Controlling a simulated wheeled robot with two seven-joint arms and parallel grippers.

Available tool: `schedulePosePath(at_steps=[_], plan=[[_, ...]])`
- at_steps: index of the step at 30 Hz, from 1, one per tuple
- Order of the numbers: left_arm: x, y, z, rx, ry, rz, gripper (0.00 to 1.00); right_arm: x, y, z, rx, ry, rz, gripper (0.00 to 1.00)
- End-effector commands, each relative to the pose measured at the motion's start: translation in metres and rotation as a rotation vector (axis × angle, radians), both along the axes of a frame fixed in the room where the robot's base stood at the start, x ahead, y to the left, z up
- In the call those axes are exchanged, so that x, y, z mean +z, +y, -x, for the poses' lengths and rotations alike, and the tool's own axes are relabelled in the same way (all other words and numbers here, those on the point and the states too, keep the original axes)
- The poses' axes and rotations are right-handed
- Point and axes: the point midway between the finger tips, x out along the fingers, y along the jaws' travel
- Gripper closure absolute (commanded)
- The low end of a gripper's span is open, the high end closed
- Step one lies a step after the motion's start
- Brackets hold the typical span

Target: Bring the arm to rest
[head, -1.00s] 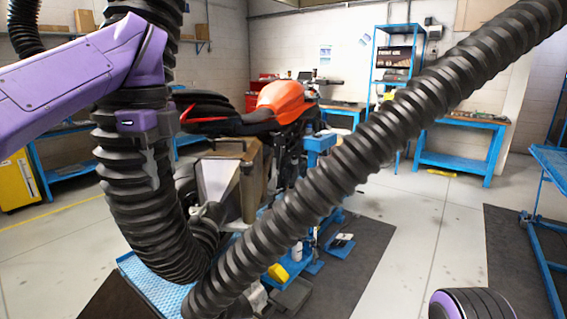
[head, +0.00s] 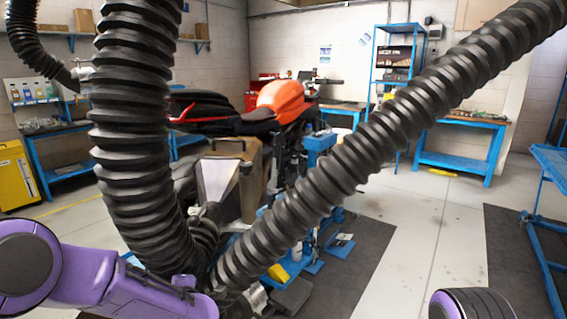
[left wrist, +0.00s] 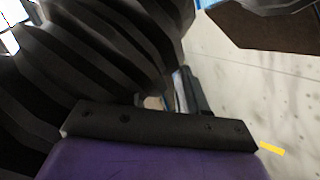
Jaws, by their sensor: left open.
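My left arm (head: 110,277), purple, lies low across the bottom left of the head view. Its far end is at the foot of the thick black ribbed hose (head: 130,130). I cannot tell in the head view where the fingertips are. In the left wrist view, part of my left gripper (left wrist: 158,125) shows as a dark bar on a purple body. It is open, with nothing seen held in it. The ribbed hose (left wrist: 100,50) fills the upper left close by; contact cannot be told. A purple and black part of my right arm (head: 475,305) shows at the bottom right; its gripper is out of view.
A second ribbed hose (head: 385,140) runs diagonally across the head view. Behind the hoses stands an orange and black motorcycle (head: 283,97). A blue workbench (head: 460,155) and a blue shelf (head: 393,50) are at the back.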

Motion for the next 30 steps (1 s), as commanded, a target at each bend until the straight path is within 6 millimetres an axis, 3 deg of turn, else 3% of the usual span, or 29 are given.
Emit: schedulePosePath(at_steps=[1,3,5,9,13,15,18,22,30], plan=[[-0.036,-0.004,0.019,-0.093,0.114,-0.064,0.58,0.000,0.000,0.000,0.000,0.000,0.000,0.57],[-0.082,-0.010,0.049,-0.224,0.266,-0.140,0.58,0.000,0.000,0.000,0.000,0.000,0.000,0.57],[-0.117,-0.013,0.078,-0.328,0.390,-0.191,0.58,0.000,0.000,0.000,0.000,0.000,0.000,0.57],[-0.186,-0.015,0.161,-0.546,0.662,-0.266,0.58,-0.001,0.000,0.000,0.000,0.000,0.000,0.57],[-0.231,-0.009,0.250,-0.706,0.896,-0.282,0.58,-0.001,0.000,0.000,0.000,0.000,0.000,0.57],[-0.245,-0.003,0.297,-0.760,1.008,-0.275,0.58,-0.002,0.000,0.000,0.000,0.000,0.000,0.57],[-0.257,0.009,0.349,-0.787,1.133,-0.266,0.58,-0.002,0.000,0.000,0.000,0.000,0.000,0.57],[-0.270,0.017,0.386,-0.797,1.225,-0.258,0.58,-0.002,0.000,0.000,0.000,0.000,0.000,0.57],[-0.273,0.017,0.393,-0.799,1.239,-0.250,0.58,-0.002,0.000,0.000,0.000,0.000,0.000,0.57]])
